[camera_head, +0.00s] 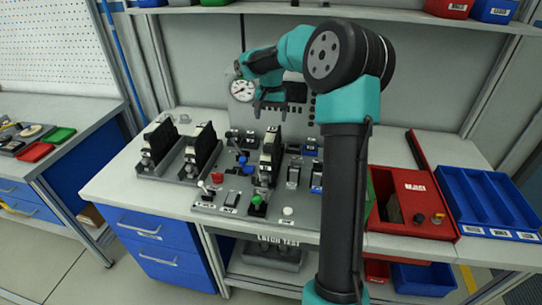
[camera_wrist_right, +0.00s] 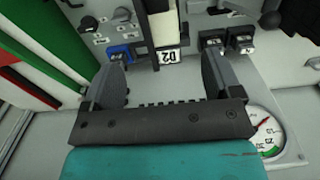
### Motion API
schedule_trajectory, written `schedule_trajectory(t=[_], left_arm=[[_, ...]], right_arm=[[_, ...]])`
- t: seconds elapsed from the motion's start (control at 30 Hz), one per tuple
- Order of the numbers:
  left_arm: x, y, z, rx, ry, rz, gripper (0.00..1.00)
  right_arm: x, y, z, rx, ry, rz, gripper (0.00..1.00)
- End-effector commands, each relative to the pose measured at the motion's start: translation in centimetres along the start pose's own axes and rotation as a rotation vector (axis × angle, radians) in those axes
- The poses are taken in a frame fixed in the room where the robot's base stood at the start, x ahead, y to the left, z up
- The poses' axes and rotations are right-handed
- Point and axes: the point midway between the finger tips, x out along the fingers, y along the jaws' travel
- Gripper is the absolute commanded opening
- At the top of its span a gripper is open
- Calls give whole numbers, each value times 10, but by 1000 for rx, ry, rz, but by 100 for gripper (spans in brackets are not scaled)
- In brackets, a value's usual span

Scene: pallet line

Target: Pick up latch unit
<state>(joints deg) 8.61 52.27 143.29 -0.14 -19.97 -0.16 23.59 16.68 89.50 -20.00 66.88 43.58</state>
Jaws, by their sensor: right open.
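A tall dark latch unit with a pale side (camera_head: 267,160) stands upright on the grey test panel (camera_head: 232,197) in the head view. Two similar dark units (camera_head: 159,138) (camera_head: 204,148) stand in grey holders to its left. My right gripper (camera_head: 270,108) is above and behind the panel unit, partly hidden by its own wrist. In the right wrist view its jaws (camera_wrist_right: 164,72) are open, with no object held. A black and cream unit with a D2 label (camera_wrist_right: 167,57) shows between and just beyond the fingertips; contact cannot be made out. My left gripper is not in view.
A round gauge (camera_head: 242,90) stands behind the panel. Knobs and switches, including a green knob (camera_head: 257,199), surround the unit. A red box (camera_head: 412,222) and a blue divided tray (camera_head: 486,203) are at the right. A shelf (camera_head: 400,14) runs overhead.

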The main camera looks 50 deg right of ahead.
Motion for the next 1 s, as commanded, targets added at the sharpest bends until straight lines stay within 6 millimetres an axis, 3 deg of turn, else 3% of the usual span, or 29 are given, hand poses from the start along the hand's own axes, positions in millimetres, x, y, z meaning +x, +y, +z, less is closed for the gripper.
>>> schedule_trajectory(t=[0.4, 1.0], left_arm=[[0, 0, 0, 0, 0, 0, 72], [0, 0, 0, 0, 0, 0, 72]], right_arm=[[69, 0, 0, -1, -2, 1, 84], [88, 0, -1, -1, -1, 0, 84]])
